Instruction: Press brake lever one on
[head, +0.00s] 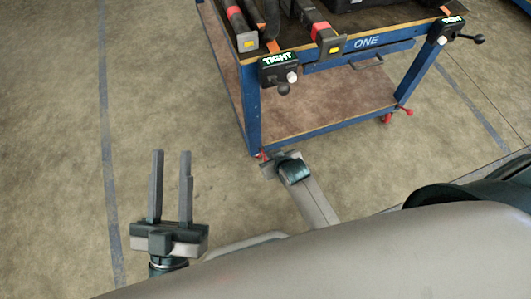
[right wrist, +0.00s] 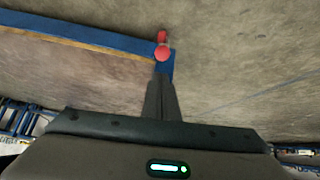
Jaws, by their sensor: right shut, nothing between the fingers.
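The cart marked ONE has blue legs (head: 251,105) and red brake levers at its feet. One red brake lever (head: 262,155) shows as a small piece by the near left leg, partly hidden by my right gripper (head: 268,163). In the right wrist view, this red lever (right wrist: 162,48) is just beyond my right fingertips (right wrist: 162,75), by the blue frame corner. The fingers are together and empty; I cannot tell whether they touch the lever. Another red brake lever (head: 405,110) is at the right foot. My left gripper (head: 171,155) is open and empty over the floor, left of the cart.
The cart's brown lower shelf (head: 320,98) is empty. Two black clamps marked TIGHT (head: 278,70) sit on the top edge, with dark red-banded arms (head: 322,30) above. Open concrete floor (head: 60,130) lies left of the cart.

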